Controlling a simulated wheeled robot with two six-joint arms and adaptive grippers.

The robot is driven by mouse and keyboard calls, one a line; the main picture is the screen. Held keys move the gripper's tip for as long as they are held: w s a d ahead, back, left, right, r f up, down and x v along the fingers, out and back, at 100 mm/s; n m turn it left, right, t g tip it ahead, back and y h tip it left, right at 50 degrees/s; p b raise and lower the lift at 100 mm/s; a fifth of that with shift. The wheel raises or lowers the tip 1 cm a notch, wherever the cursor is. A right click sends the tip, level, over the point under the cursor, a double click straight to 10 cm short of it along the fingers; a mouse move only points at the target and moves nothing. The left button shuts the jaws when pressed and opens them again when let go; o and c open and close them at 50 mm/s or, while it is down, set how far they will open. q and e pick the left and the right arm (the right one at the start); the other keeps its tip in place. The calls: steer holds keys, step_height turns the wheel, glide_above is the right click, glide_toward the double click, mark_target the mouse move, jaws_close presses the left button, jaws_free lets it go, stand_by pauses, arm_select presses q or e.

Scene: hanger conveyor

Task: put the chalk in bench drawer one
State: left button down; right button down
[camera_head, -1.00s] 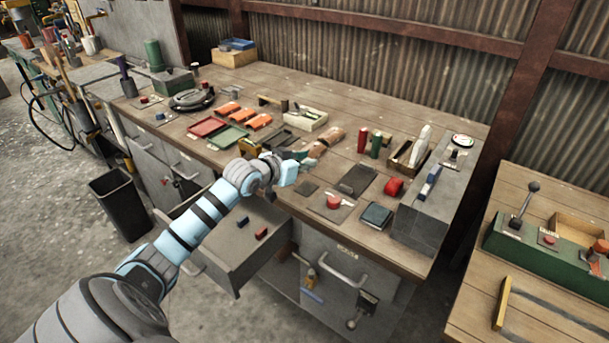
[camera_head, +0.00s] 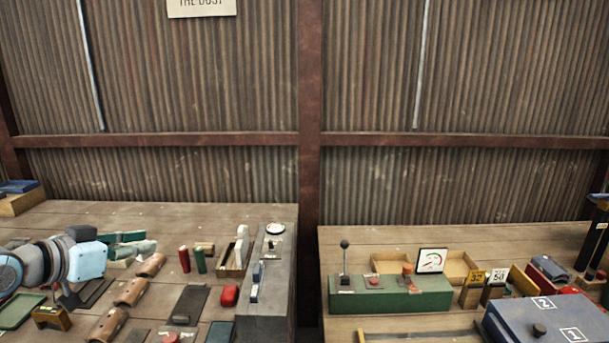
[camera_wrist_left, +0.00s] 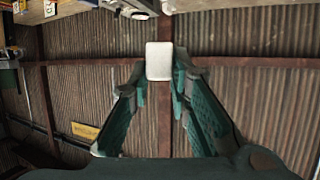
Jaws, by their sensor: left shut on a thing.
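My left gripper (camera_head: 148,243) is above the left bench, its arm coming in from the left edge. In the left wrist view the gripper (camera_wrist_left: 159,72) is shut on a pale white block (camera_wrist_left: 158,60), apparently the chalk, held between the fingertips. In the head view the held piece is hard to make out. The bench drawers are out of the head view now, so I cannot see bench drawer one. My right gripper is not in view.
Red (camera_head: 184,259) and green (camera_head: 200,260) cylinders and a wooden box (camera_head: 231,271) stand right of the gripper. Brown curved pieces (camera_head: 131,292) lie nearer. A grey raised block (camera_head: 266,311) edges the bench. A gap separates the second bench, with its green control box (camera_head: 390,301).

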arm_select(q)
steer(key=s+d+f+m+g+h, duration=0.2)
steer(key=s+d+m+h, duration=0.1)
steer(key=s+d, duration=0.3)
steer(key=s+d+f+m+g+h, duration=0.2)
steer(key=s+d+f, duration=0.1)
steer(key=s+d, duration=0.3)
steer(key=s+d+f+m+h, duration=0.1)
steer(key=s+d+f, duration=0.1)
steer(key=s+f, duration=0.4)
steer(key=shift+s+d+f+g, duration=0.3)
steer(key=shift+d+f, duration=0.05)
steer(key=shift+f, duration=0.45)
steer(key=shift+m, duration=0.3)
